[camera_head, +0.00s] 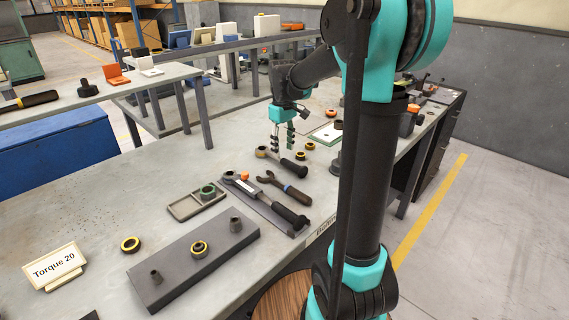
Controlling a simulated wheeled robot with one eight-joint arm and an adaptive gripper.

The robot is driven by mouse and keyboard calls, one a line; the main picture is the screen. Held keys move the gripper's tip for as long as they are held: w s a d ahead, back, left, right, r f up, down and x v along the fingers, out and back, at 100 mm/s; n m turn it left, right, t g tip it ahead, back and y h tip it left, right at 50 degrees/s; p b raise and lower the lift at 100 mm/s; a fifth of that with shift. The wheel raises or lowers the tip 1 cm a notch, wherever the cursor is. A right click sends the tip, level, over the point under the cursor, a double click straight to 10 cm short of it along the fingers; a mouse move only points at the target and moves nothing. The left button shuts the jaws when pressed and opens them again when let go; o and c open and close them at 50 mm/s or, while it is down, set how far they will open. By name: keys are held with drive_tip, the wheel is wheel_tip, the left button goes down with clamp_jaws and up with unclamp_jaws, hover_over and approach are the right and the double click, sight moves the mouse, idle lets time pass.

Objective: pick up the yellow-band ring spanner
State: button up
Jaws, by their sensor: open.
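A ring spanner (293,168) with a dark handle lies on the grey workbench (160,180). Its ring end points left, and a yellowish tint shows near that end; the band itself is too small to make out clearly. My gripper (282,149) points down with its two fingers apart, over or just behind the spanner's shaft. The fingers partly overlap the spanner in the picture, and I cannot tell whether they touch it. Nothing shows between them.
An open-ended wrench (286,189) and a torque wrench on a dark mat (262,209) lie nearer. A small tray (182,209), a grey block with posts (175,274) and a "Torque 20" sign (55,265) stand left.

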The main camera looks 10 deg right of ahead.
sight(285, 159)
drive_tip(key=shift+s+d+f, duration=0.1)
drive_tip(key=shift+d+f, duration=0.05)
drive_tip(key=shift+f, duration=1.2)
drive_tip(key=shift+d+f, duration=0.1)
drive_tip(key=shift+f, duration=1.25)
clamp_jaws()
